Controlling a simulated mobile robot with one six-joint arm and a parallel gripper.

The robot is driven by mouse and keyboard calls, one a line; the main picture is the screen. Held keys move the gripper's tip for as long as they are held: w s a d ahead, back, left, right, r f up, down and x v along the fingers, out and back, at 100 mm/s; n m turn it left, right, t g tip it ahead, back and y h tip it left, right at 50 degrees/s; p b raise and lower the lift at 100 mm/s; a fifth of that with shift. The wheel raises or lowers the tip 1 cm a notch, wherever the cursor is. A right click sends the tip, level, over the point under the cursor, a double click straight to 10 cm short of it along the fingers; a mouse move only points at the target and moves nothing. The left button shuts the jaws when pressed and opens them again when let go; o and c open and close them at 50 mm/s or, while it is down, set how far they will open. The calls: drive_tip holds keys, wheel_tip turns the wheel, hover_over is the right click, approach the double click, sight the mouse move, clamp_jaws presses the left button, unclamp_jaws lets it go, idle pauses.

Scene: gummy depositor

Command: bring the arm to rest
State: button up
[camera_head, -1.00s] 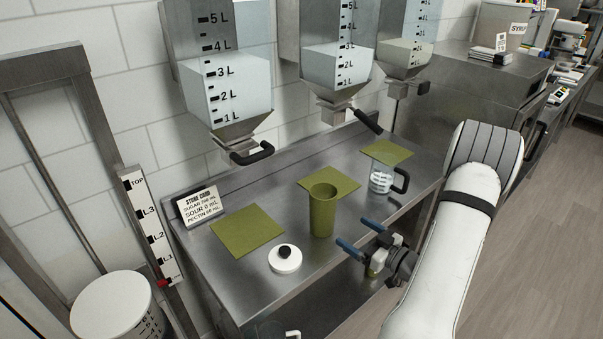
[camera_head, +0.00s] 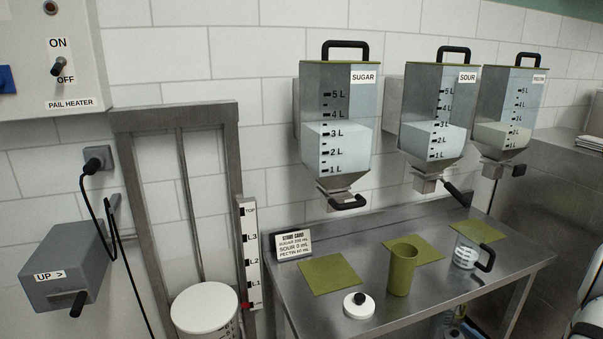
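My arm (camera_head: 592,285) shows only as white and dark parts cut off at the right edge and lower right corner. A small blue and dark shape (camera_head: 459,322) at the bottom edge, by the table's front edge, looks like part of my gripper. It is too small and cut off to show whether its fingers are open or shut, or whether they hold anything.
Hoppers (camera_head: 335,120) hang above. A white-lidded pail (camera_head: 204,307) stands left.

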drive_tip(key=w+r+g+h, duration=0.3)
drive_tip(key=w+r+h, duration=0.1)
drive_tip(key=w+h, duration=0.15)
drive_tip(key=s+a+r+m+g+h, duration=0.3)
drive_tip(key=s+a+r+g+h, duration=0.15)
drive_tip(key=r, duration=0.45)
drive_tip(key=s+a+r+m+g+y, duration=0.1)
drive_tip(key=s+a+r+g, duration=0.1)
drive_tip(key=s+a, duration=0.6)
drive_tip(key=s+a+r+m+g+y, duration=0.1)
drive_tip(key=s+a+r+g, duration=0.1)
drive_tip(key=s+a, duration=0.6)
drive_tip(key=shift+s+g, duration=0.85)
drive_tip(key=shift+s, duration=0.3)
drive_tip(key=shift+a, duration=0.1)
